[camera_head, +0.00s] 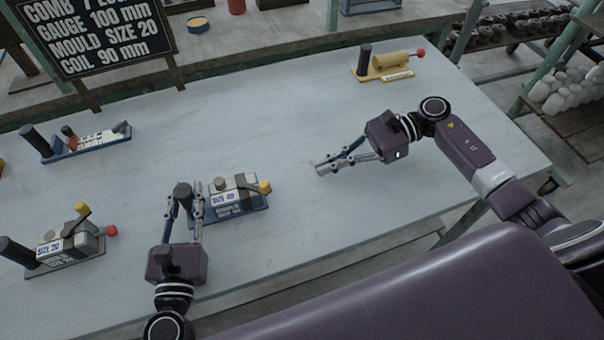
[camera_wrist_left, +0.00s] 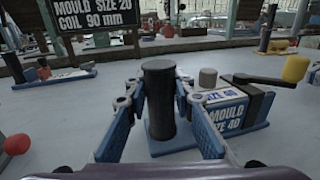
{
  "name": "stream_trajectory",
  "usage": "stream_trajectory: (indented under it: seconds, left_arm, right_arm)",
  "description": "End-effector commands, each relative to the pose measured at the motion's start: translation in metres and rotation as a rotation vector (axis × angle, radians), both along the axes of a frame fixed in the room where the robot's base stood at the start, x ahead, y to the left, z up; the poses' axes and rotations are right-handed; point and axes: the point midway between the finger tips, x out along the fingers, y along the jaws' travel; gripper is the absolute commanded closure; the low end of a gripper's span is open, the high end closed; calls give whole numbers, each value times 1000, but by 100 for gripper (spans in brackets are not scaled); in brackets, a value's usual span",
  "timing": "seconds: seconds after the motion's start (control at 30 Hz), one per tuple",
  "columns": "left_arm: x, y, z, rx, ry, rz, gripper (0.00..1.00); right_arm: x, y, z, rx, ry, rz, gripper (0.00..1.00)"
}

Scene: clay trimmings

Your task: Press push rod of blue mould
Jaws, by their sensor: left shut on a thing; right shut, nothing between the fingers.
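The blue mould (camera_head: 232,211) sits on the table in front of me, with a blue base, a grey-and-dark block and a label reading "MOULD SIZE 40" in the left wrist view (camera_wrist_left: 222,118). A dark upright post (camera_wrist_left: 159,97) stands at its left end. A short grey knob (camera_wrist_left: 208,77) is on top, and a dark lever with a yellow knob (camera_head: 264,187) is at its right. I cannot tell which part is the push rod. My left gripper (camera_head: 184,203) is shut on the dark post. My right gripper (camera_head: 321,169) is shut and empty above the table, right of the mould.
A grey "SIZE 20" mould (camera_head: 66,249) with yellow and red knobs stands at the left. A blue-based tool (camera_head: 88,142) and a yellow mould (camera_head: 385,68) stand farther back. A black sign (camera_head: 97,35) lists settings. The middle of the table is clear.

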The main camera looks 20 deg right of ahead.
Motion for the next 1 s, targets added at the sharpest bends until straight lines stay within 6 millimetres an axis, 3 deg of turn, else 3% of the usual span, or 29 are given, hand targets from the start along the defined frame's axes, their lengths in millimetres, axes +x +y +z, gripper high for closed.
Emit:
stream_trajectory:
  seconds: [0.23, 0.67, 0.7, 0.87, 1.0]
  left_arm:
    - [-2, -2, -6, 1, 10, -7, 100]
    - [-2, -3, -6, 1, 10, -7, 100]
    - [-2, -3, -6, 1, 11, -7, 76]
    - [-1, -2, -4, 0, 7, -5, 59]
    - [-1, -1, -3, 0, 5, -4, 57]
  right_arm:
    - [-1, -29, 8, -2, 0, -1, 100]
    - [-1, -31, 9, 0, -1, 0, 100]
    - [-1, -31, 9, 0, -1, 0, 100]
    - [-1, -31, 10, 0, -1, 0, 100]
    - [-1, -31, 10, 0, -1, 0, 100]
